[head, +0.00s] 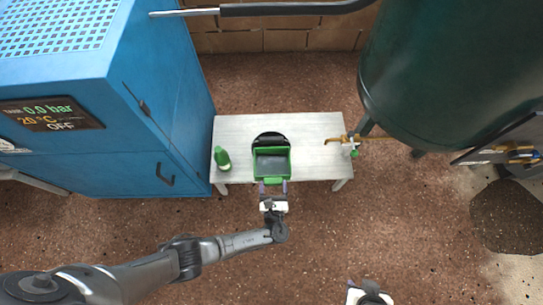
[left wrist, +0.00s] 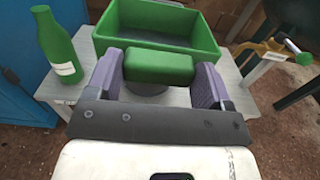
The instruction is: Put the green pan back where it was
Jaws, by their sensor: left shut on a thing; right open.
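The green pan (head: 272,149) is a rectangular tray with a dark inside, over the middle of the pale table. It also shows in the left wrist view (left wrist: 165,43), with its block-like handle (left wrist: 158,67) towards me. My left gripper (head: 273,190) is shut on the handle, one purple finger on each side, at the table's front edge. A dark round thing (head: 269,137) lies behind and partly under the pan. I cannot tell whether the pan touches it. My right gripper (head: 370,291) is open and empty at the bottom of the head view, over the floor.
The pale table (head: 312,160) has a green bottle (head: 222,158) at its left and a brass valve (head: 347,141) at its right edge. A blue cabinet (head: 130,110) stands left. A dark green tank (head: 450,70) stands right. Brown floor in front is clear.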

